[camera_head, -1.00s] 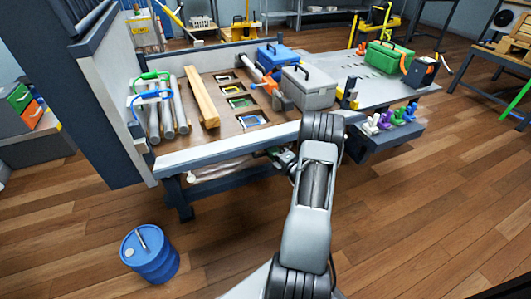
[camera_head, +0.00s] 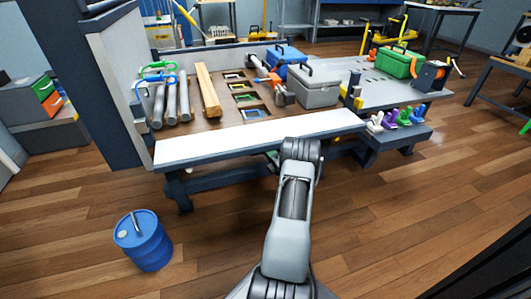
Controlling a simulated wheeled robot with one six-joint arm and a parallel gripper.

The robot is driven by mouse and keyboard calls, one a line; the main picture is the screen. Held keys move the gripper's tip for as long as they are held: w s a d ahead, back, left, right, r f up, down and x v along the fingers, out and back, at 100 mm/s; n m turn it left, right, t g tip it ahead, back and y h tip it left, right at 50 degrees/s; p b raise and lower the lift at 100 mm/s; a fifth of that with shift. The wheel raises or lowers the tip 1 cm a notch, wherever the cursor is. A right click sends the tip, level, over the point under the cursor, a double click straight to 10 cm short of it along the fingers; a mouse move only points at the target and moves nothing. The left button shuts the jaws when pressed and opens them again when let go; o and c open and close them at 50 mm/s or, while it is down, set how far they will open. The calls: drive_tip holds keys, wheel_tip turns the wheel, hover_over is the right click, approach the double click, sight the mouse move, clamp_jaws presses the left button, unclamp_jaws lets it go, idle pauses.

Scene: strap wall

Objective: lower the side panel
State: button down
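A long, pale panel strip (camera_head: 255,138) runs along the near side of the workbench. It looks bright white and lies at about the height of the bench top, with a blue-grey edge below it. I cannot tell its exact tilt. My arm reaches from the bottom of the view to this near edge. My gripper (camera_head: 272,158) is almost wholly hidden behind my arm's last links, under the edge. Only a small dark and greenish sliver shows, so its fingers and any contact with the panel cannot be seen.
A blue drum (camera_head: 143,241) stands on the floor at the lower left. A tall dark blue upright (camera_head: 112,95) rises at the bench's left end. Pipes, a wooden beam (camera_head: 208,92), a grey toolbox (camera_head: 306,88) and a blue one (camera_head: 287,60) sit on top. Floor right of my arm is clear.

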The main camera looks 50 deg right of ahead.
drive_tip(key=shift+d+r, duration=0.1)
drive_tip(key=shift+r, duration=0.15)
drive_tip(key=c, duration=1.4)
unclamp_jaws()
drive_tip(key=shift+s, duration=0.1)
drive_tip(key=shift+f, duration=0.1)
drive_tip(key=shift+s+f, duration=0.15)
drive_tip(key=shift+s, duration=0.05)
drive_tip(key=b+v, duration=0.3)
drive_tip(key=v, duration=1)
drive_tip(key=shift+f+b, duration=0.1)
drive_tip(key=shift+b, duration=0.3)
drive_tip(key=shift+s, duration=0.1)
